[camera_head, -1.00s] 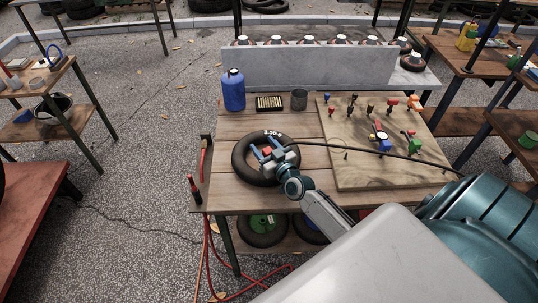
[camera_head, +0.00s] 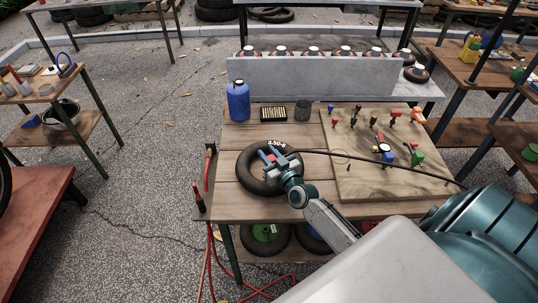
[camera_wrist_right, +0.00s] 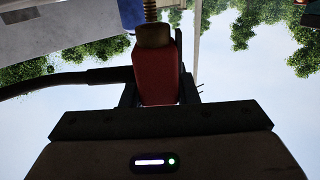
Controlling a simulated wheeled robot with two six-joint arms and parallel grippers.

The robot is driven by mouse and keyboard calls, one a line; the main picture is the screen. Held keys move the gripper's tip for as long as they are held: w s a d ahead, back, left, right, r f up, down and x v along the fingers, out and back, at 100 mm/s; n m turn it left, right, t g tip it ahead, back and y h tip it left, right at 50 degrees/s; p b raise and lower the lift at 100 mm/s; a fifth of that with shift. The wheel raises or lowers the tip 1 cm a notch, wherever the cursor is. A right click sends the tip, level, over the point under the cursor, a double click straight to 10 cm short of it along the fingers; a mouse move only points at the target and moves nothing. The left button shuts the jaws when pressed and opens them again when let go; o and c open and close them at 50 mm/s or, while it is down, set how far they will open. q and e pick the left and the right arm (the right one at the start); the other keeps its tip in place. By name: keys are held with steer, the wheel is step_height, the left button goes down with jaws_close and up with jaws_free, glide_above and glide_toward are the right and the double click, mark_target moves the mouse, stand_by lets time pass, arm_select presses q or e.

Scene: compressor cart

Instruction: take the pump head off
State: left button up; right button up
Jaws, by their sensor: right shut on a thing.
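The red pump head (camera_wrist_right: 158,75) is held between the fingers of my right gripper (camera_wrist_right: 160,88) in the right wrist view. A brass-coloured collar and a narrow ribbed stem show at its upper end; I cannot tell whether the stem is part of the head or a valve it sits on. In the head view my right gripper (camera_head: 272,158) is over the black tyre (camera_head: 246,178) and shut on the pump head, which shows only as a small red patch. The black hose (camera_head: 340,152) runs from there to the right. My left gripper is out of view.
The tyre lies on the wooden cart top (camera_head: 225,200). A blue bottle (camera_head: 238,100), a box of small brass parts (camera_head: 273,114) and a dark cup (camera_head: 303,110) stand behind it. A board (camera_head: 360,180) with several coloured fittings is at the right.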

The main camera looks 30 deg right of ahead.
steer(key=s+a+r+p, duration=0.2)
steer(key=s, duration=0.6)
steer(key=s+a+r+p, duration=0.1)
steer(key=s+r, duration=0.1)
steer(key=s, duration=0.5)
steer(key=r+p, duration=0.1)
steer(key=p, duration=0.1)
steer(key=r+p, duration=0.1)
steer(key=r, duration=0.1)
steer(key=r+p, duration=0.1)
steer(key=p, duration=0.1)
steer(key=shift+s+r+p, duration=0.3)
steer(key=shift+s+p, duration=0.05)
steer(key=a+b, duration=1.2)
steer(key=b, duration=0.2)
steer(key=shift+w+a, duration=0.3)
steer(key=shift+w, duration=0.1)
